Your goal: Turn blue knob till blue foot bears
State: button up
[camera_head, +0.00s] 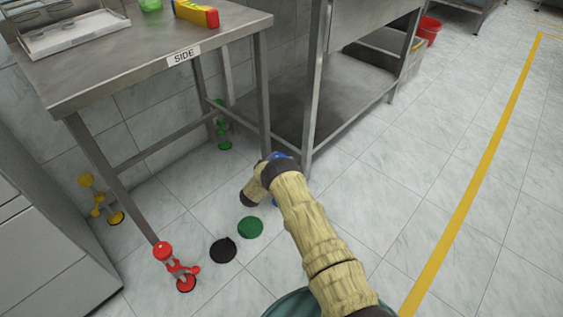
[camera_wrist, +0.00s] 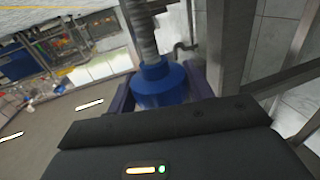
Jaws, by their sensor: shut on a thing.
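The blue knob (camera_wrist: 160,84) sits between the purple fingers of my gripper (camera_wrist: 163,88) in the wrist view. My gripper is shut on it, with a grey threaded rod (camera_wrist: 142,28) rising above the knob. In the head view, a bit of blue (camera_head: 278,155) shows at the lower end of the table's front right leg, behind my arm. Another bit of blue (camera_head: 270,203) shows low beside my arm, likely the blue foot, mostly hidden. I cannot tell whether the foot touches the floor. My gripper's fingers are hidden in the head view.
The steel table (camera_head: 130,60) marked SIDE has red (camera_head: 180,268), yellow (camera_head: 98,200) and green (camera_head: 222,125) adjusters at its other legs. A black disc (camera_head: 222,250) and a green disc (camera_head: 250,227) lie on the floor. A steel shelf unit (camera_head: 330,105) stands close right; floor beyond is clear.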

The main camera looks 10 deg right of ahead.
jog(key=shift+a+m+g+h+b, duration=0.1)
jog(key=shift+m+g+h+b, duration=0.2)
jog(key=shift+m+g+h, duration=0.25)
jog(key=o, duration=1)
jog(key=shift+c, duration=0.2)
jog(key=p+v, duration=0.7)
jog(key=v, duration=1)
jog(key=shift+s+a, duration=0.1)
